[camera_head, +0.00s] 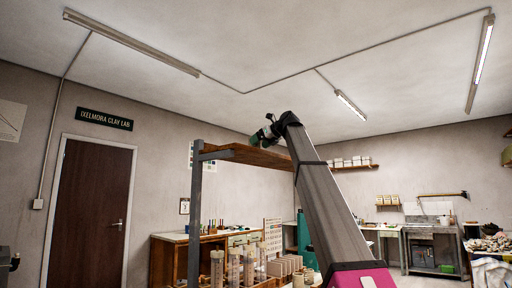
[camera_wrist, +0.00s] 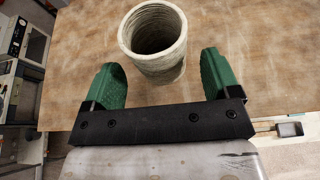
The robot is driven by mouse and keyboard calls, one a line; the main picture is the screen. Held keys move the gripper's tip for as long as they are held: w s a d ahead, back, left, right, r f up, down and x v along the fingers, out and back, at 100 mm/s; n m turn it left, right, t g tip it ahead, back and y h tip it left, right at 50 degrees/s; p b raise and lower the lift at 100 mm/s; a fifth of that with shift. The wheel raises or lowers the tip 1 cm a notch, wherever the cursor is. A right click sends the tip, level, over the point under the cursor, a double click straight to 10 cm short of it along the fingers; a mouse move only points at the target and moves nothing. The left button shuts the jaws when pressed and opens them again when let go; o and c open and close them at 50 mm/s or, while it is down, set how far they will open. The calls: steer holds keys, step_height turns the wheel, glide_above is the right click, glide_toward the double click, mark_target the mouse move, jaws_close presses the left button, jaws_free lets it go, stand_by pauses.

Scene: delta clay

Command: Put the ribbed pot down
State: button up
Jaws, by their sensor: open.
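The ribbed pot (camera_wrist: 160,62) is a pale, hollow cylinder with ridged walls and an open top. In the wrist view it stands upright on a brown wooden board (camera_wrist: 75,55). My gripper (camera_wrist: 160,80) is open, with its two green fingers apart on the near side of the pot. The pot is just beyond and between the fingertips, and I see no finger pressing on it. In the head view my gripper (camera_head: 263,135) is at the raised wooden shelf (camera_head: 250,155). The pot cannot be made out there.
A grey post (camera_head: 196,185) holds up the shelf's left end. Clear tubes (camera_head: 233,268) and small blocks stand below it. In the wrist view the board around the pot is bare, and grey equipment (camera_wrist: 22,55) stands past its left edge.

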steer(key=v, duration=0.9)
